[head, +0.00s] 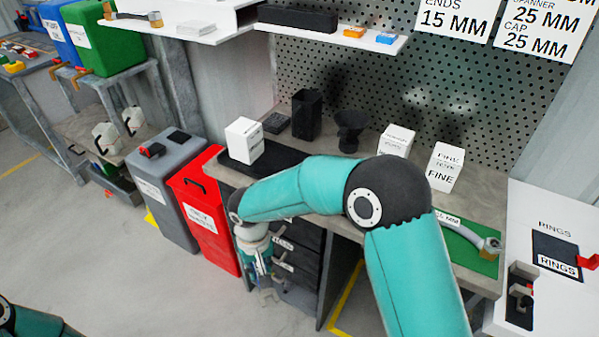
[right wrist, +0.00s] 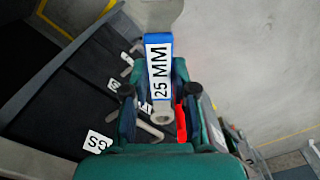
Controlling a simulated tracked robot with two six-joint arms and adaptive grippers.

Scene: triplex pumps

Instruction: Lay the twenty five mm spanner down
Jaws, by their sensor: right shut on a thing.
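The 25 mm spanner (right wrist: 158,75) shows in the right wrist view as a grey tool with a blue sleeve marked "25 MM". My right gripper (right wrist: 158,100) is shut on it, one finger on each side of the sleeve. In the head view, my right gripper (head: 262,268) hangs low in front of the bench drawers, beside the red bin; the spanner is hard to make out there. My left gripper is out of view.
Black labelled drawers (head: 302,240) stand under the bench. A red bin (head: 207,222) and a grey bin (head: 160,188) are left of my gripper. White boxes (head: 244,140) and black containers stand on the bench (head: 478,208). A white rings station (head: 548,310) is at right.

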